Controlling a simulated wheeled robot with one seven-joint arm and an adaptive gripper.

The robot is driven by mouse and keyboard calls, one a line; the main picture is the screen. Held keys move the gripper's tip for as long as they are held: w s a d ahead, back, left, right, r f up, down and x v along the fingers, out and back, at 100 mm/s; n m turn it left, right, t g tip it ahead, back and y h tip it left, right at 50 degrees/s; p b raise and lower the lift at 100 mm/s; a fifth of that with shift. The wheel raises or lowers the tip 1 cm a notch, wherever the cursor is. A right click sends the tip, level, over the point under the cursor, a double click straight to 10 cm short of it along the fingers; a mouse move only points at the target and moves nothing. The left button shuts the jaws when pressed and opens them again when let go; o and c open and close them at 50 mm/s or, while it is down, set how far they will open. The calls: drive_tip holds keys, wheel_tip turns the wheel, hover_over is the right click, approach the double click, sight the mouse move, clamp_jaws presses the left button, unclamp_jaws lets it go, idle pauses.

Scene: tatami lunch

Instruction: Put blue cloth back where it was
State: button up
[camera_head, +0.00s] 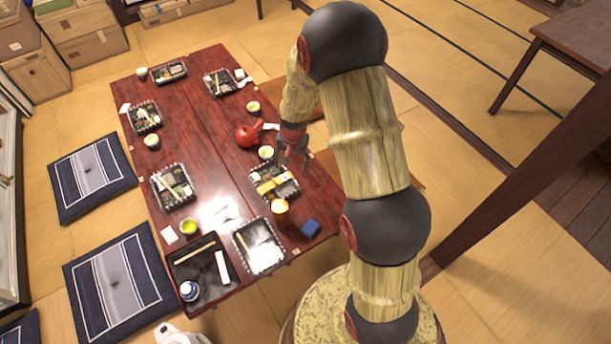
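The blue cloth (311,228) lies as a small folded block on the near right part of the dark red table (207,128), close to its right edge.
A red teapot (248,135) stands left of my gripper. A silvery tray (259,246) and a black tray (201,276) with a small blue-and-white jar (189,291) are at the near end. Several set trays line the table. Blue cushions (117,285) lie left. A dark post rises right.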

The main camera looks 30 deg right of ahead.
drive_tip(key=s+a+r+n+t, duration=0.1)
drive_tip(key=s+a+r, duration=0.15)
drive_tip(key=r, duration=0.55)
drive_tip(key=s+a+r+n, duration=0.2)
drive_tip(key=s+r, duration=0.2)
drive_tip(key=r, duration=0.4)
drive_tip(key=s+a+r+n+t, duration=0.1)
drive_tip(key=s+a+r, duration=0.15)
drive_tip(key=r, duration=0.55)
drive_tip(key=s+a+r+n+t, duration=0.1)
drive_tip(key=s+a+r+n, duration=0.1)
drive_tip(key=s+r, duration=0.3)
drive_tip(key=s+a+r+n, duration=0.1)
drive_tip(key=s+r, duration=0.4)
drive_tip(key=s, duration=0.8)
drive_tip(key=shift+s+a+r+n+t, duration=0.3)
drive_tip(key=shift+a+n+t, duration=0.1)
drive_tip(key=shift+n, duration=0.5)
